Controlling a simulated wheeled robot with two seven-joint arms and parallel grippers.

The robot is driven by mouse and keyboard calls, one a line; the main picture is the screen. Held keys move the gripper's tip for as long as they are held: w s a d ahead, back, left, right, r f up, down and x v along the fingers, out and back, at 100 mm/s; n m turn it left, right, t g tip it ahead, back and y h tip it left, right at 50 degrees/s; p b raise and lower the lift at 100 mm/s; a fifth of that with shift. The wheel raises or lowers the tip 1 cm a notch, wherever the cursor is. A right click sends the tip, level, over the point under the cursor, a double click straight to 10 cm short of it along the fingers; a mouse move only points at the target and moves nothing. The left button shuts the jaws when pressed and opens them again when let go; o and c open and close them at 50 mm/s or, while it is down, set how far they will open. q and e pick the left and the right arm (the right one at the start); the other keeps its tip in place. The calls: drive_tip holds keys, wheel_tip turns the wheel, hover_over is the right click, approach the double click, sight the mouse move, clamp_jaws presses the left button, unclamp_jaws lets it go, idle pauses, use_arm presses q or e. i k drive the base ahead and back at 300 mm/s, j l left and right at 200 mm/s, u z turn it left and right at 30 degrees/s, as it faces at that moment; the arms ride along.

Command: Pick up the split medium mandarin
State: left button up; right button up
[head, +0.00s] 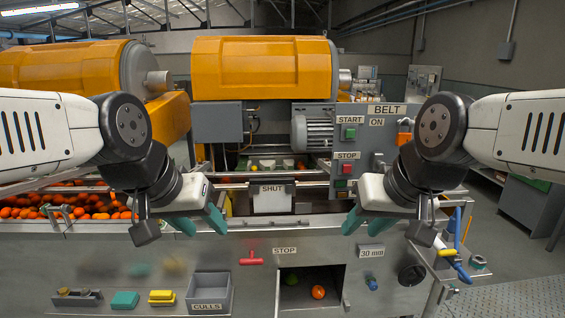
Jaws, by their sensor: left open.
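No fruit in view can be made out as a split mandarin. Many small orange fruits (85,207) lie in the trough at left. My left gripper (199,221) is open and empty, with teal fingers, in front of the machine left of the SHUT plate. My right gripper (366,222) is open and empty, right of that plate. Both are above and apart from the fruit in the opening.
The SHUT plate (272,198) stands between my grippers. A grey CULLS bin (208,294) is low at left, beside a yellow block (162,297) and a teal block (124,300). A red handle (251,258) sticks out above. A panel with START and STOP buttons (345,167) is behind.

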sight(318, 291)
drive_tip(key=i+j+z, duration=0.15)
drive_tip(key=j+z, duration=0.3)
drive_tip(key=j, duration=0.25)
drive_tip(key=j+z, duration=0.45)
drive_tip(key=j, duration=0.2)
drive_tip(key=j+u, duration=0.55)
drive_tip(key=i+j, duration=0.05)
drive_tip(key=j, duration=0.05)
